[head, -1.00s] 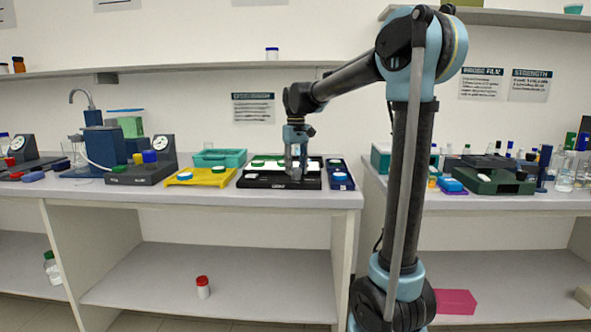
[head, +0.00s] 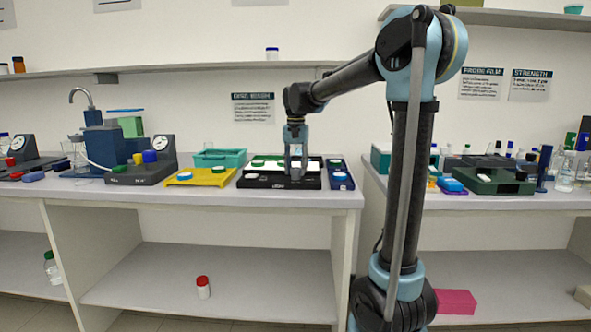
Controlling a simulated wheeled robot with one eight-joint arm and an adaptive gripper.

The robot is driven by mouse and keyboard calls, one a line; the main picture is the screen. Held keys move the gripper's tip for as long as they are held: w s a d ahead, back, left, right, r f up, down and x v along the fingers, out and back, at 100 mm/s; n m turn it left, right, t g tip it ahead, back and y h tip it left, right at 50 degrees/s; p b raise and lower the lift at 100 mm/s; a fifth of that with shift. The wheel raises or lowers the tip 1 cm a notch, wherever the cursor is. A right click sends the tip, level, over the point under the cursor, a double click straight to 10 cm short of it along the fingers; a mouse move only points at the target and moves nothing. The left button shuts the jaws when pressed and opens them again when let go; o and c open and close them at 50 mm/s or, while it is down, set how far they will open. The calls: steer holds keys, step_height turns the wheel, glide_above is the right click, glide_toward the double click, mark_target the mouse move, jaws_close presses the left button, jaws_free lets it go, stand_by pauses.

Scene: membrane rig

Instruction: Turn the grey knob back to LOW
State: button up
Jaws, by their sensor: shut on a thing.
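My gripper (head: 296,168) points straight down over the black light box (head: 262,181) on the left bench. Its fingers reach down to the right part of the box, near its front edge. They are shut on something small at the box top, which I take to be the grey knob. The knob itself is hidden by the fingers and too small to make out. Its LOW marking cannot be read from here. The bright panel of the box shows behind and beside the fingers.
A yellow tray (head: 187,182) with blue and green-lidded dishes lies left of the box. A dark blue tray (head: 341,184) lies close on its right. A teal bin (head: 218,154) stands behind. A gauge unit (head: 133,176) stands further left.

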mark_target(296, 168)
steer(key=shift+w, duration=0.1)
stand_by(0.4)
steer(key=o, duration=1.1)
steer(key=shift+c, duration=0.2)
step_height(296, 168, up, 12)
